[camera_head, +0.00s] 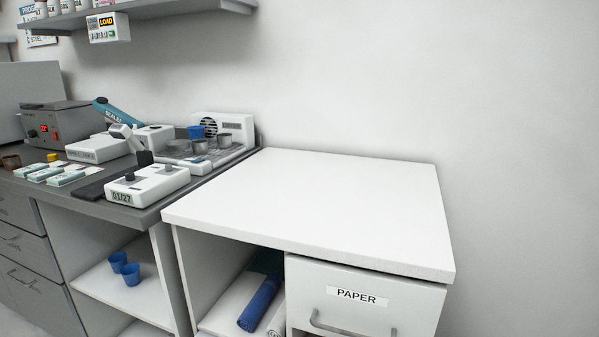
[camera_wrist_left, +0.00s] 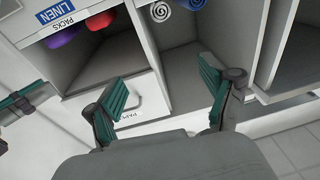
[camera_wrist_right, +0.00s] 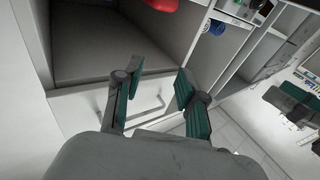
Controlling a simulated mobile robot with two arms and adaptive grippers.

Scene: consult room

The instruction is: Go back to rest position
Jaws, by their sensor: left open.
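My left gripper (camera_wrist_left: 165,85) is open and empty in the left wrist view, with a wide gap between its green-padded fingers. My right gripper (camera_wrist_right: 158,85) is open and empty in the right wrist view. Neither gripper shows in the head view.
The white counter (camera_head: 330,205) is bare, above a drawer labelled PAPER (camera_head: 357,297). A blue roll (camera_head: 260,303) lies in the open shelf below. The grey bench at left carries a white device (camera_head: 147,184) and several cups. Two blue cups (camera_head: 131,274) stand on a lower shelf.

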